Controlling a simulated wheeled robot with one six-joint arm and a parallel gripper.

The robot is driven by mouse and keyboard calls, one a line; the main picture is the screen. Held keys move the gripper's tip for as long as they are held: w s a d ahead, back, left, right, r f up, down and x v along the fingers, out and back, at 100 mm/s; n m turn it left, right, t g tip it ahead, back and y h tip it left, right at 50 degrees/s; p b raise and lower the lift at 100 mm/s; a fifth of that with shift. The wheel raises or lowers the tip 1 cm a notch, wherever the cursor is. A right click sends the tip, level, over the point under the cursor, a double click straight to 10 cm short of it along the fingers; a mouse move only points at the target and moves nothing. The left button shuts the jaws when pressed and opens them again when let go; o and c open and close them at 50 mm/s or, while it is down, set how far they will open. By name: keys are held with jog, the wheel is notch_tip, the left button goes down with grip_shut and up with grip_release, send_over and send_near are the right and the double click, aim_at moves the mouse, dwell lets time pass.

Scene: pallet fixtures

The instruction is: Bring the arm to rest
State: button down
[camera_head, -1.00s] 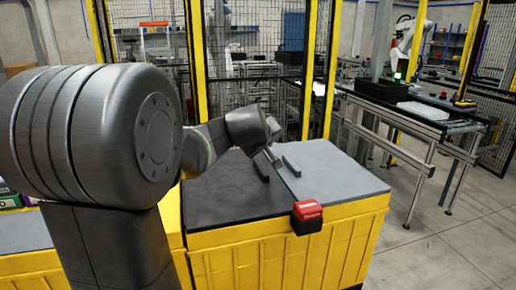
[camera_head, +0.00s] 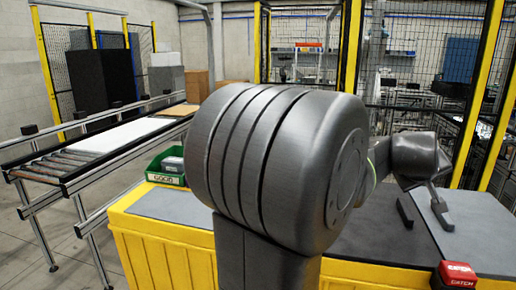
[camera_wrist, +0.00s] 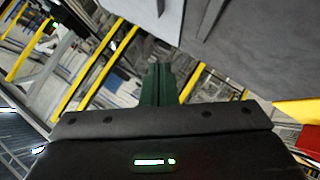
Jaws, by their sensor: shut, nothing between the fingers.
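My arm crosses the middle of the head view, with a large grey joint in front. My gripper (camera_head: 432,190) is small at the right, above the dark and light grey top of the yellow fixture (camera_head: 370,240). In the wrist view my gripper (camera_wrist: 160,70) shows its dark green fingers together, with nothing between them. A dark upright bar (camera_head: 404,212) stands on the fixture's top, left of the gripper. The head view does not clearly show the gap between the fingertips and the top.
A red and black box (camera_head: 456,275) is at the fixture's front edge. A green bin (camera_head: 166,168) with grey items stands left of my arm. A roller conveyor (camera_head: 60,165) runs along the left. A yellow-framed mesh fence (camera_head: 415,60) stands behind.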

jog(key=b, duration=0.1)
send_over(407, 210)
notch_tip(407, 210, down, 6)
jog(key=shift+f, duration=0.25)
notch_tip(407, 210, down, 2)
jog(key=shift+d+f+b, duration=0.1)
jog(key=shift+f+b, duration=0.15)
jog(key=shift+b, duration=0.5)
jog(key=shift+f, duration=0.6)
